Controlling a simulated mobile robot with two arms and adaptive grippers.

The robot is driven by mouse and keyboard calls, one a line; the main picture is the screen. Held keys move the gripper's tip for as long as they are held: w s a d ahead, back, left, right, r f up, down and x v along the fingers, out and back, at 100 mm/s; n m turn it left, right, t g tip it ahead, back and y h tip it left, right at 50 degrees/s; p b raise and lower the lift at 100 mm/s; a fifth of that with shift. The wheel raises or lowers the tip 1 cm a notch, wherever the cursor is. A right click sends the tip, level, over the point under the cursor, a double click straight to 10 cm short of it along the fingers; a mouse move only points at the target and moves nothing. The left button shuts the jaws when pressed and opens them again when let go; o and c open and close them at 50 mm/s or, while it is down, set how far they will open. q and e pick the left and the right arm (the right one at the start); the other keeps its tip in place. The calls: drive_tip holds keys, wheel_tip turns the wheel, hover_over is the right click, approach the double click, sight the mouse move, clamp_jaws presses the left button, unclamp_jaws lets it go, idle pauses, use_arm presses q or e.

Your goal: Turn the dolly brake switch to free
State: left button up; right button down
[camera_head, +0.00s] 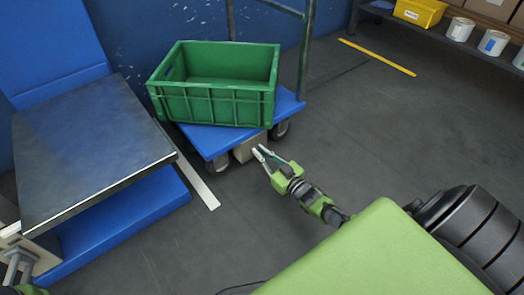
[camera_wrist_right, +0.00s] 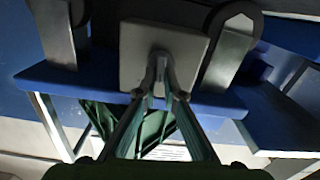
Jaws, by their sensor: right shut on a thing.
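The dolly (camera_head: 208,138) is a blue platform on wheels with an upright handle frame, standing by the blue wall. A beige brake box (camera_head: 248,148) sits under its front edge; it also shows in the right wrist view (camera_wrist_right: 135,50). My right gripper (camera_head: 262,153) reaches this box from the front right. In the right wrist view its fingers (camera_wrist_right: 160,62) are closed together at the middle of the box face, on the small brake switch, which they mostly hide. My left gripper (camera_head: 18,262) is partly in view at the lower left edge; its finger state is unclear.
A green crate (camera_head: 215,105) stands on the dolly. A metal-topped table (camera_head: 90,150) with a blue lower part stands at left. A shelf (camera_head: 450,25) with cans and a yellow bin is at upper right. The grey floor right of the dolly is clear.

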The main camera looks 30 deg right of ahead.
drive_tip(key=n, duration=0.4)
drive_tip(key=shift+a+f+n, duration=0.1)
drive_tip(key=shift+a+n, duration=0.15)
drive_tip(key=shift+n, duration=0.15)
idle(0.4)
drive_tip(key=c, duration=2.1)
unclamp_jaws()
drive_tip(key=shift+c, duration=0.2)
drive_tip(key=shift+s, duration=0.1)
drive_tip(key=s, duration=1.2)
drive_tip(key=shift+d, duration=0.45)
